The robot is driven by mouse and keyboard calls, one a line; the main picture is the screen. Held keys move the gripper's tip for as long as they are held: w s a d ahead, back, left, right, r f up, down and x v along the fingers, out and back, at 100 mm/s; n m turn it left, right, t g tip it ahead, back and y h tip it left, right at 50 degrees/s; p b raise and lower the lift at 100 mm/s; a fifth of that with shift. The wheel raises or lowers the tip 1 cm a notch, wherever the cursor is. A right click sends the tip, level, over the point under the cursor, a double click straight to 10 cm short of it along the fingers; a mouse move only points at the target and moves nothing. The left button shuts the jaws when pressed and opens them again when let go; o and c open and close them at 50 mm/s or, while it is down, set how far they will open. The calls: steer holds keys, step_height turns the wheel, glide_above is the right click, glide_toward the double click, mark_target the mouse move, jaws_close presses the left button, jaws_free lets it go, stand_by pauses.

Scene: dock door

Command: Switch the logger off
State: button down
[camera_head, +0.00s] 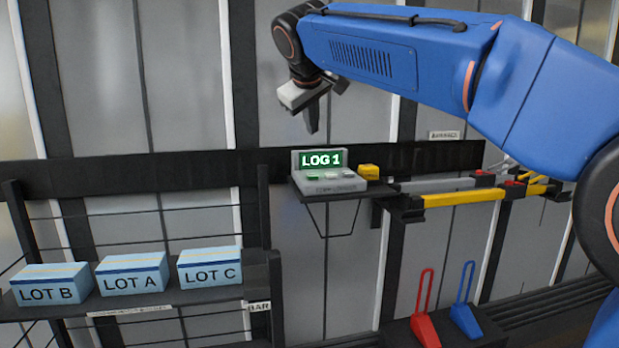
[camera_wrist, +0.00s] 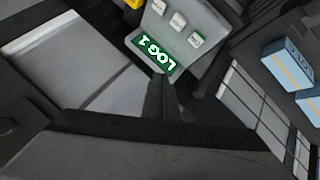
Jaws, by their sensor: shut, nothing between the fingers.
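The logger (camera_head: 328,178) is a small grey console on a wall shelf. Its green screen (camera_head: 323,160) is lit and reads "LOG 1". Several buttons sit on its sloped front, one of them green. In the wrist view the logger (camera_wrist: 208,43) is at the top, with its screen (camera_wrist: 153,52) lit and a row of buttons (camera_wrist: 177,21) beyond it. My gripper (camera_head: 312,130) points down above the logger's screen in the head view, apart from it. Its fingers (camera_wrist: 162,98) are shut and empty.
A yellow block (camera_head: 369,172) sits right beside the logger. Yellow and grey bars (camera_head: 470,197) hang to the right. Blue boxes (camera_head: 131,273) labelled LOT stand on a rack at lower left. Red (camera_head: 425,310) and blue (camera_head: 465,303) handled pieces stand on a dark block below.

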mark_target(312, 176)
stand_by(0.3)
steer(key=shift+f, duration=4.4)
steer(key=shift+f, duration=0.95)
steer(key=shift+r, duration=0.95)
steer(key=shift+r, duration=2.5)
